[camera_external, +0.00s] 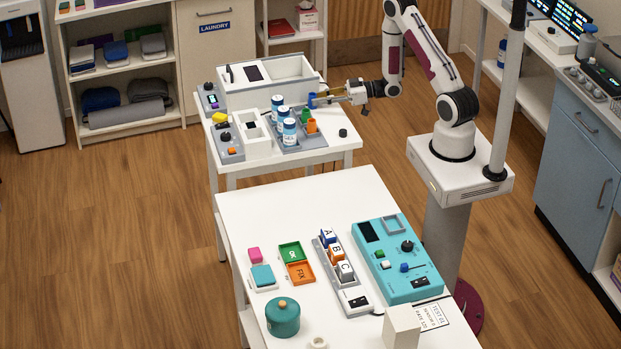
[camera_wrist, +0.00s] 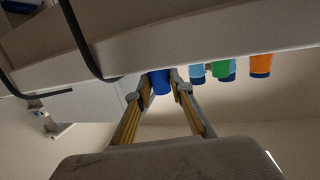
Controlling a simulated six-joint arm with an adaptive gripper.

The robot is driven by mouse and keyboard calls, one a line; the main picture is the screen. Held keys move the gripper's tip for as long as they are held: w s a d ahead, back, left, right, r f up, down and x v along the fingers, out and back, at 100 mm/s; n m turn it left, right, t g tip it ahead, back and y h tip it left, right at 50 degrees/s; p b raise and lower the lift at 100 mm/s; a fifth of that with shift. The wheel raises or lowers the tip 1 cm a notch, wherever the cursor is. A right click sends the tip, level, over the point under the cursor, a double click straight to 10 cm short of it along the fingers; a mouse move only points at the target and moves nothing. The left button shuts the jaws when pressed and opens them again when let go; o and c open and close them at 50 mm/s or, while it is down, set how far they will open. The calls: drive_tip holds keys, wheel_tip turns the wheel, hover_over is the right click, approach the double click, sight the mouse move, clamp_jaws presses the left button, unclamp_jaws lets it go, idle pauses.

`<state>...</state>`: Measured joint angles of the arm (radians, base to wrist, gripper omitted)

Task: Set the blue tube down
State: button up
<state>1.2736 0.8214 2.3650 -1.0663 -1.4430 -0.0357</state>
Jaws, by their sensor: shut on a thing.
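The blue tube (camera_external: 313,100) is held between the fingertips of my gripper (camera_external: 323,98), at the back right of the small white table. In the wrist view the blue tube (camera_wrist: 160,82) sits between the two yellow-sided fingers. It is close to the grey rack (camera_external: 299,144); I cannot tell whether it touches the rack. A green tube (camera_external: 305,116) and an orange tube (camera_external: 312,126) stand just in front of it. In the wrist view, a light blue item (camera_wrist: 197,72), the green tube (camera_wrist: 227,70) and the orange tube (camera_wrist: 261,65) are to the right.
White bottles with blue caps (camera_external: 289,132) stand left of the tubes. A white bin (camera_external: 270,90) is behind. A black knob (camera_external: 343,133) is at the table's right. A nearer white table (camera_external: 290,204) carries a teal panel (camera_external: 400,285) and lettered blocks; its far part is clear.

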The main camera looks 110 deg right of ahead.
drive_tip(key=shift+f, duration=0.15)
drive_tip(key=o, duration=0.9)
drive_tip(key=v, duration=1.2)
idle(0.3)
idle(0.8)
